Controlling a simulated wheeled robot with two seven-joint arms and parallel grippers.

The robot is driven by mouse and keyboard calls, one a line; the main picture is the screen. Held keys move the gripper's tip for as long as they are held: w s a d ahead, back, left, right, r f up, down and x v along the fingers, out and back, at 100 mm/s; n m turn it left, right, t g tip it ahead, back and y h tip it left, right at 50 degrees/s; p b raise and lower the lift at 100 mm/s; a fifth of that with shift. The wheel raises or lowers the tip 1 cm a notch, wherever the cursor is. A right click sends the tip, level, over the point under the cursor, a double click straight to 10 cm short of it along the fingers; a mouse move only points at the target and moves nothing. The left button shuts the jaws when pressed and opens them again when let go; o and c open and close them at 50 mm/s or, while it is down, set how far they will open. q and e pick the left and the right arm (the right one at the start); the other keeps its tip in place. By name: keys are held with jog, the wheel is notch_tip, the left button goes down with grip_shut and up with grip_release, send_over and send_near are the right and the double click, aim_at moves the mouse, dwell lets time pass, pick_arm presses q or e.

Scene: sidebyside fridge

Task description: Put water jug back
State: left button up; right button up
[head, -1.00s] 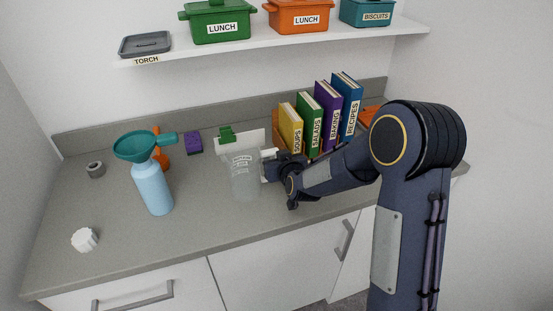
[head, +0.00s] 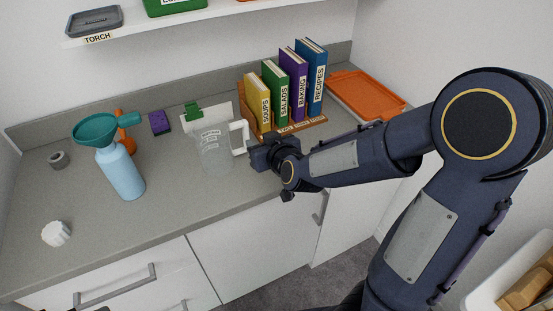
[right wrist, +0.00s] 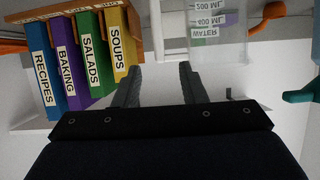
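The clear water jug (head: 214,147) stands upright on the counter, its white handle (head: 238,138) facing right. In the right wrist view the jug (right wrist: 222,38), marked in ML and labelled WATER, appears upside down. My right gripper (head: 254,154) is just right of the handle. Its two fingers (right wrist: 158,72) are spread with nothing held between them, and the handle (right wrist: 157,30) shows beyond the tips. My left gripper is not in view.
Several labelled books (head: 290,88) stand in a wooden rack behind my right gripper. A blue bottle (head: 121,173) with a teal funnel (head: 95,129) stands left. An orange tray (head: 365,95) lies right of the books. The front-middle counter is clear.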

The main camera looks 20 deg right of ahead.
jog(key=s+m+g+y, duration=0.2)
jog(key=s+g, duration=0.5)
jog(key=s, duration=2)
jog(key=shift+r+g+y, duration=0.35)
jog(key=shift+g+y, duration=0.05)
jog(key=shift+y, duration=0.1)
